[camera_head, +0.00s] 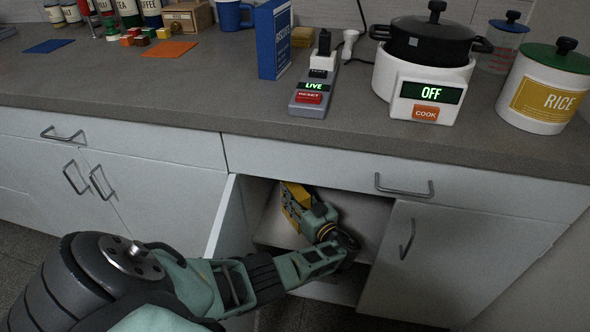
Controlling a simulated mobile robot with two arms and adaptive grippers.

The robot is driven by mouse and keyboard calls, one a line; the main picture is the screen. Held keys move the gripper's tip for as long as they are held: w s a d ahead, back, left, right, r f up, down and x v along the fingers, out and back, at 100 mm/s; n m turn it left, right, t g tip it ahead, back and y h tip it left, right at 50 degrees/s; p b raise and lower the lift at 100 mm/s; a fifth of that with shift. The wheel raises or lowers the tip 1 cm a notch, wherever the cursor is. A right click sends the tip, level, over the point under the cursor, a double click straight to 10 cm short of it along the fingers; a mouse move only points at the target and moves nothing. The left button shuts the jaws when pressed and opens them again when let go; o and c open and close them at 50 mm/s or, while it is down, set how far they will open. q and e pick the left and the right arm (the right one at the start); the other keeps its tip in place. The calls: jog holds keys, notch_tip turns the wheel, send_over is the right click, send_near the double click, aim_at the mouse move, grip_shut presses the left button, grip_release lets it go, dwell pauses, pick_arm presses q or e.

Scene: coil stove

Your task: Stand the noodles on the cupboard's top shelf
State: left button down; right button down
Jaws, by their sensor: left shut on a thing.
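My left gripper (302,209) reaches into the open cupboard (365,212) below the counter. It is shut on a yellow pack, which I take to be the noodles (297,193). Its fingers and wrist cover much of the pack, and the pack looks tilted in this view. The pack is at the upper shelf (272,232); I cannot tell whether it touches the shelf. My right gripper is not in view.
The cupboard's left door (227,218) stands open beside my left arm; the right door (455,262) looks shut. A drawer front (320,170) and the counter edge lie just above the opening. A blue box (273,40), power strip (315,92), cooker (420,90) and rice canister (545,88) stand on the counter.

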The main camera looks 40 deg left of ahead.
pick_arm(q)
jog(key=c, duration=1.7)
grip_release()
jog(key=o, duration=0.5)
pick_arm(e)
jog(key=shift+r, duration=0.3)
